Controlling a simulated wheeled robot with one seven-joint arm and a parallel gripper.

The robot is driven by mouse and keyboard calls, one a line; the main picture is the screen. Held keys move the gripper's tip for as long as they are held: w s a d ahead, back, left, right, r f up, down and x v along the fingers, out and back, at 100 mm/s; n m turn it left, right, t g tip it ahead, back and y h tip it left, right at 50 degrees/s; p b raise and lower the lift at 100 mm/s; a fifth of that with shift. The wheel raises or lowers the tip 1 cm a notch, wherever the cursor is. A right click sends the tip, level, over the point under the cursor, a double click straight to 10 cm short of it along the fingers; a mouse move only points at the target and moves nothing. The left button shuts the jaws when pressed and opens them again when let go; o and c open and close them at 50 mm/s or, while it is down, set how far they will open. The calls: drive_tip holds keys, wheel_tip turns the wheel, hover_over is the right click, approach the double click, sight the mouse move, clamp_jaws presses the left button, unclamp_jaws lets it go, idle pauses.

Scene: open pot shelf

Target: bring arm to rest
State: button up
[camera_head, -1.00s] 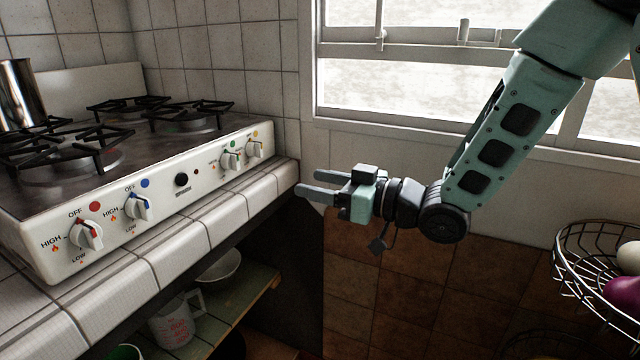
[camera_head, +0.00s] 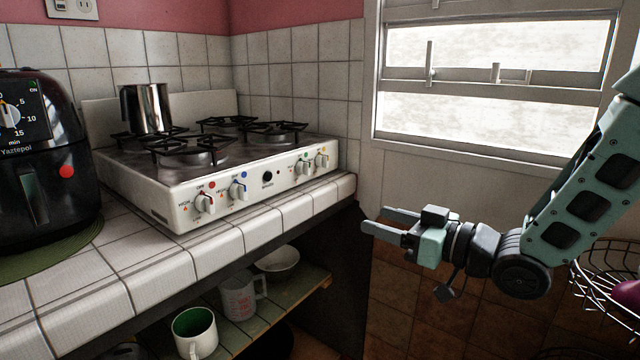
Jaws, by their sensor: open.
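My gripper (camera_head: 388,221) is open and empty, its two fingers pointing left. It hangs in the air to the right of the tiled counter's corner, in front of the wall below the window. Nothing is between the fingers. My arm comes down from the right edge of the view to it.
A white stove (camera_head: 255,190) with a metal pot (camera_head: 146,108) and a black air fryer (camera_head: 48,160) stand on the tiled counter (camera_head: 160,262). On the green shelf (camera_head: 300,290) below are a green-white mug (camera_head: 195,332), measuring cup (camera_head: 240,296) and bowl (camera_head: 278,262). A wire basket (camera_head: 600,280) hangs right.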

drive_tip(key=s+d+r+m+g+h+p, duration=0.1)
drive_tip(key=s+r+g+h+p, duration=0.1)
drive_tip(key=s, duration=0.7)
drive_tip(key=s+d+r+g+h+p, duration=0.1)
drive_tip(key=s+r+g+h+p, duration=0.1)
drive_tip(key=s+g+h+p, duration=0.3)
drive_tip(key=s+r+m+g+h+p, duration=0.1)
drive_tip(key=s+r+g+h+p, duration=0.2)
drive_tip(key=s, duration=1.1)
drive_tip(key=g+h+p, duration=0.1)
drive_tip(key=h+p, duration=0.2)
drive_tip(key=p, duration=0.2)
drive_tip(key=shift+d+m, duration=0.3)
drive_tip(key=shift+d, duration=0.1)
